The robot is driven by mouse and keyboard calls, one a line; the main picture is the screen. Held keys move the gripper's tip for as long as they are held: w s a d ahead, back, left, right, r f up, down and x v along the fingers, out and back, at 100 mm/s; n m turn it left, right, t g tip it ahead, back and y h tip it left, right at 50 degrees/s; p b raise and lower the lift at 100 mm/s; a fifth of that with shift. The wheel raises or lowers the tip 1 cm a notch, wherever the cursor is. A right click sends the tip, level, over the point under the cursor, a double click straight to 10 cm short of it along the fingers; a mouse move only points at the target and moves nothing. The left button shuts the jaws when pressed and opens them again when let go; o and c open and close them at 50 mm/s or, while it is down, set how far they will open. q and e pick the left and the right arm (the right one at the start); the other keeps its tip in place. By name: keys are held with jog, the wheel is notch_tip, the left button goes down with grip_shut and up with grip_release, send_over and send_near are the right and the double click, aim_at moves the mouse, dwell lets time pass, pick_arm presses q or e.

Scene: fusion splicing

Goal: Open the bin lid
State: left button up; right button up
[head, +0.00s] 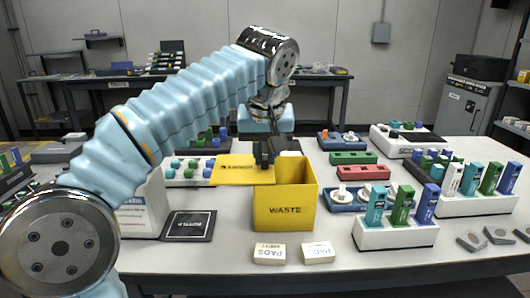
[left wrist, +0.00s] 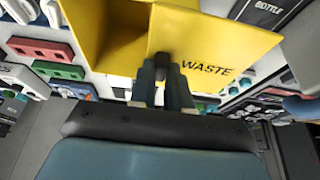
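The yellow waste bin (head: 285,212) stands near the front middle of the table, marked WASTE, and its open top shows on the right. The yellow lid (head: 232,176) lies out flat to the left of the opening. In the left wrist view the lid (left wrist: 225,50) is to the right of the bin's opening (left wrist: 115,40). My left gripper (head: 265,158) is over the lid's right end. In the left wrist view its fingers (left wrist: 163,88) are closed around a dark upright handle (left wrist: 162,62). My right gripper is not in view.
A black BOTTLE mat (head: 188,226) lies left of the bin. Two small pad boxes (head: 270,254) (head: 318,252) lie in front. Red (head: 362,172) and green (head: 352,157) trays and a white rack of colored bottles (head: 395,236) stand right of the bin.

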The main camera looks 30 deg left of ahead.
pick_arm(q)
grip_shut()
jog(key=shift+a, duration=0.1)
jog(key=shift+s+a, duration=0.4)
jog(key=shift+a, duration=0.15)
jog(key=shift+d, duration=0.1)
jog(key=o, duration=0.6)
grip_release()
jog(key=shift+c, duration=0.2)
jog(key=shift+r, duration=0.1)
